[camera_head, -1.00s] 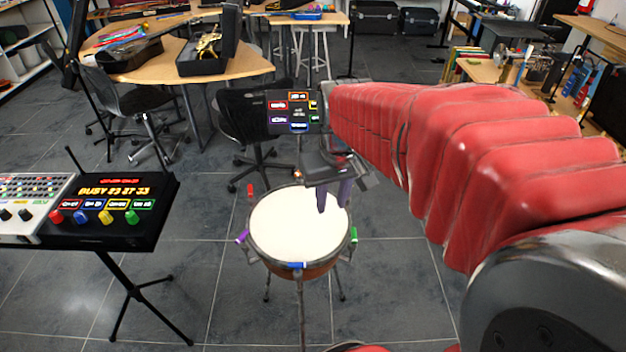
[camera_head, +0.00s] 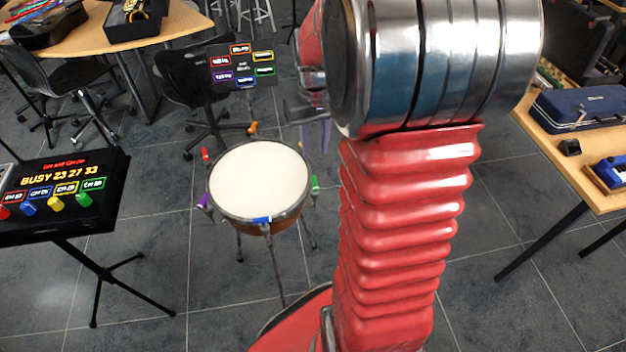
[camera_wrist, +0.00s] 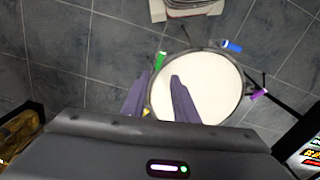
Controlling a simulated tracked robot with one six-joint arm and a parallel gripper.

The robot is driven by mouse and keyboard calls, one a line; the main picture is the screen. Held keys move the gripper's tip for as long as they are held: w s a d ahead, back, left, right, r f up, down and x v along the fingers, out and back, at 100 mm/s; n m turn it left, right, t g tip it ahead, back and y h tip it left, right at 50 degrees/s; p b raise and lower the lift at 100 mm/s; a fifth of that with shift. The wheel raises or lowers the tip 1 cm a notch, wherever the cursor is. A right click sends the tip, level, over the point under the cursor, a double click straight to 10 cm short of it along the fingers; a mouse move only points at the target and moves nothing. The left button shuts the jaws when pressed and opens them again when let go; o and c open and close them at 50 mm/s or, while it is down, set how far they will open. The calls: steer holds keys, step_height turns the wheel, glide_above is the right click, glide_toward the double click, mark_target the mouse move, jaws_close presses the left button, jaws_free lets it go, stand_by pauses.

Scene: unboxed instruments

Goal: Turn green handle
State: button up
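The drum (camera_head: 259,182) has a white head and coloured handles around its rim. The green handle (camera_head: 315,184) is at the drum's right side in the head view. In the wrist view the green handle (camera_wrist: 160,60) shows just past the fingertips, near the gap between them. My gripper (camera_head: 315,140) points down beside the drum's back right, apart from the green handle. Its two purple fingers (camera_wrist: 157,80) are parted, with nothing held between them. A blue handle (camera_head: 262,220), a purple handle (camera_head: 204,201), a red handle (camera_head: 205,155) and an orange handle (camera_head: 252,128) also show.
A small display (camera_head: 243,66) with coloured labels stands behind the drum. A black console (camera_head: 60,195) with coloured knobs, one green, stands on a tripod at left. A black chair (camera_head: 190,80) is behind. A wooden table (camera_head: 545,130) is at right. Floor around the drum is mostly open.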

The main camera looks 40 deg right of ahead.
mark_target(314, 182)
step_height(314, 182, down, 14)
steer(key=shift+r, duration=0.1)
stand_by(0.6)
steer(key=shift+c, duration=0.2)
jaws_close()
